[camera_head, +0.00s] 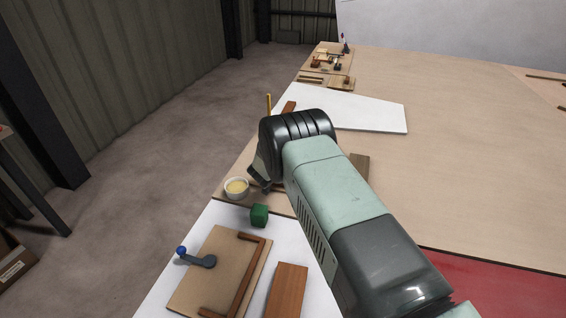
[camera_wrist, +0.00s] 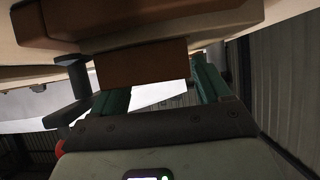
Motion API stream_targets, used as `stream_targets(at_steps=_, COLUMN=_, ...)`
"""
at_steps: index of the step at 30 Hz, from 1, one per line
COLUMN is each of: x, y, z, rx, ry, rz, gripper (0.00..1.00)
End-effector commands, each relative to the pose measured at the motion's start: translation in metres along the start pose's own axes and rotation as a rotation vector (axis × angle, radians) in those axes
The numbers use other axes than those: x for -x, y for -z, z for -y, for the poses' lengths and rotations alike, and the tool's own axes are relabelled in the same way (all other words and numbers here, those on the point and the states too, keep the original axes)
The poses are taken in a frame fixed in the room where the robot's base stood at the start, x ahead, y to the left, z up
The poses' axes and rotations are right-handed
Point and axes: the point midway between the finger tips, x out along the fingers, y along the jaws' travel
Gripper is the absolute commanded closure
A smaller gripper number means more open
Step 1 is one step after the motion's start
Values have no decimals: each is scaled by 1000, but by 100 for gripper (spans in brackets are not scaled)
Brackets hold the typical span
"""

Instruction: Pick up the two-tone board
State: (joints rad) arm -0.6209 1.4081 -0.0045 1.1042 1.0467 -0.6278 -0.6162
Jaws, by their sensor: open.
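My gripper (camera_wrist: 157,80) is open, its two green fingers reaching up in the wrist view. A brown wooden end (camera_wrist: 140,66) shows across the gap between them, below a larger tan and brown wooden part (camera_wrist: 140,22). This may be the two-tone board, but I cannot tell for sure, nor whether the fingers touch it. In the head view my arm hides the fingertips. A brown board (camera_head: 360,166) partly shows just right of my wrist, on the tan table. I cannot make out two tones on it.
A cream bowl (camera_head: 236,188) and a green block (camera_head: 259,215) stand left of my arm. Nearer lie a tan board with a brown handle (camera_head: 215,272), a blue-knobbed lever (camera_head: 197,258) and a reddish-brown block (camera_head: 287,290). A white panel (camera_head: 370,113) lies beyond.

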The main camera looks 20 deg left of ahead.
Motion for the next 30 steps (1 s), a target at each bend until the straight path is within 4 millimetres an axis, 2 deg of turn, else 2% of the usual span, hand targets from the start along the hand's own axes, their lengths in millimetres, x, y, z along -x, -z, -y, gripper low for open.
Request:
stream_targets(at_steps=6, x=0, y=0, z=0, rx=0, ry=0, rz=1, gripper=23)
stream_targets(at_steps=19, x=0, y=0, z=0, rx=0, ry=1, rz=0, gripper=88)
stream_targets(at_steps=26, x=1, y=3, z=0, rx=0, ry=1, rz=-2, gripper=88)
stream_targets(at_steps=30, x=8, y=16, z=1, rx=-2, ry=1, rz=-3, gripper=88)
